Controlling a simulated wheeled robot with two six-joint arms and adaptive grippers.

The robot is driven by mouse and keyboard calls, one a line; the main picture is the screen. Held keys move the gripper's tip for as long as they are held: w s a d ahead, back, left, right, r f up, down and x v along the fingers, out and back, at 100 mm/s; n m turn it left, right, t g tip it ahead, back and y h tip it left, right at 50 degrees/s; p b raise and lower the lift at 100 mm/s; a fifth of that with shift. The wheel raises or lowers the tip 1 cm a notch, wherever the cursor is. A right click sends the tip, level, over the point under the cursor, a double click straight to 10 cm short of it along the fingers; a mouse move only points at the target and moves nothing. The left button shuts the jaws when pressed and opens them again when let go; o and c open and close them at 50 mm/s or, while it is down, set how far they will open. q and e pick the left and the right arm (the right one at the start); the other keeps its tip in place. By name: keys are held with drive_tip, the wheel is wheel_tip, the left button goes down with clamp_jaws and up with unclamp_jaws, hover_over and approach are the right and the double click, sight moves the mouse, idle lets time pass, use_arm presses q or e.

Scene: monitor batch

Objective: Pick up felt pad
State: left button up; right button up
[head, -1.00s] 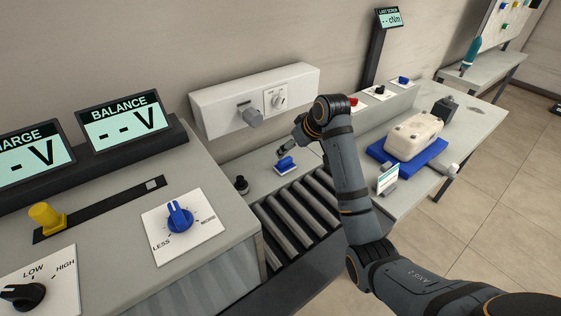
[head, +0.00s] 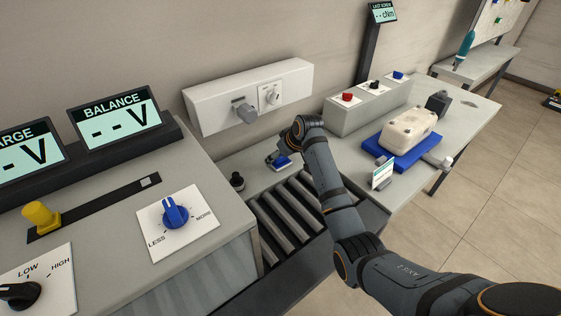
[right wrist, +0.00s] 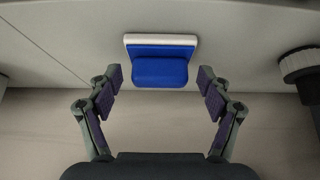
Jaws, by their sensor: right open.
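The felt pad, a small block with a blue grip on a white base (right wrist: 160,68), lies on the grey surface in the right wrist view. In the head view the blue pad (head: 283,164) is on the bench behind the rollers, partly covered by my gripper. My right gripper (right wrist: 159,80) is open, its two fingers apart on either side of the pad's near part, with gaps and no visible contact. In the head view the right gripper (head: 272,157) is small and hard to make out over the pad. My left gripper is not in view.
A black knob (head: 237,181) stands left of the pad; a round dark-and-white part (right wrist: 300,68) shows at the wrist view's right. A white wall box (head: 250,97) is behind, a roller conveyor (head: 285,222) in front. A blue tray (head: 378,147) holds a beige case (head: 409,129).

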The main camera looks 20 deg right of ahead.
drive_tip(key=c, duration=1.2)
drive_tip(key=shift+r, duration=0.1)
drive_tip(key=shift+c, duration=0.2)
drive_tip(key=shift+r, duration=0.45)
drive_tip(key=s+d+r+b, duration=0.1)
drive_tip(key=s+d+r, duration=0.5)
drive_tip(key=d+r, duration=0.6)
drive_tip(key=shift+s+d, duration=0.15)
drive_tip(key=shift+d, duration=0.15)
